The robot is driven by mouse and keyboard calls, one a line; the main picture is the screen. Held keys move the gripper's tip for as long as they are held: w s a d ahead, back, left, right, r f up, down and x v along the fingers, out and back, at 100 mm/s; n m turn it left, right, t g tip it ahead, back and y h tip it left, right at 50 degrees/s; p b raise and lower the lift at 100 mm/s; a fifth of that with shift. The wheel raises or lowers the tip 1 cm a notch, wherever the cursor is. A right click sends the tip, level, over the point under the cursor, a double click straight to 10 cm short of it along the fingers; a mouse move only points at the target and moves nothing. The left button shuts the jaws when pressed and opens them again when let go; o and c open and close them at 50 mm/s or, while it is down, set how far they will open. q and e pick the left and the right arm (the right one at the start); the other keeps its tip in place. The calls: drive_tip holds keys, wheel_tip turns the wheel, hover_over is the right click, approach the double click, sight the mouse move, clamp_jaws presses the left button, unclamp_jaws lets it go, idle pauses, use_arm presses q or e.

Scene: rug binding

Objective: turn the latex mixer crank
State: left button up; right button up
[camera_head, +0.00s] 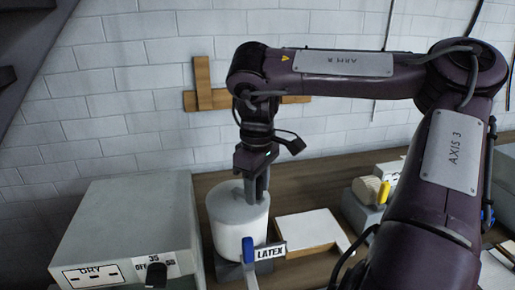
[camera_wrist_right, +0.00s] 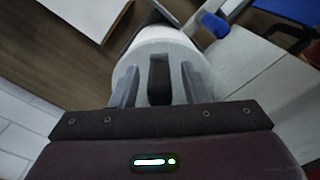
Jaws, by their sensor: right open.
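The latex mixer is a white pot (camera_head: 226,240) with a grey lid (camera_head: 226,203) and a LATEX label (camera_head: 270,251). It stands on the bench, and the wrist view shows its pale round top (camera_wrist_right: 185,52). A dark upright grip (camera_wrist_right: 159,80), which looks like the crank handle, stands on the top. My right gripper (camera_head: 257,190) points down over the lid. Its open fingers (camera_wrist_right: 158,85) are on either side of the dark grip, with gaps visible. In the head view the fingers hide the grip. My left gripper is not in view.
A grey DRY box (camera_head: 130,220) with a black knob (camera_head: 156,274) stands left of the pot. A blue lever (camera_head: 248,250) is at the pot's front. A white tray (camera_head: 308,229) lies to the right. A grey block with a tan roll (camera_head: 367,189) is farther right.

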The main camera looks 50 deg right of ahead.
wheel_tip(320, 180, up, 8)
drive_tip(key=shift+f, duration=0.1)
idle(0.4)
idle(0.5)
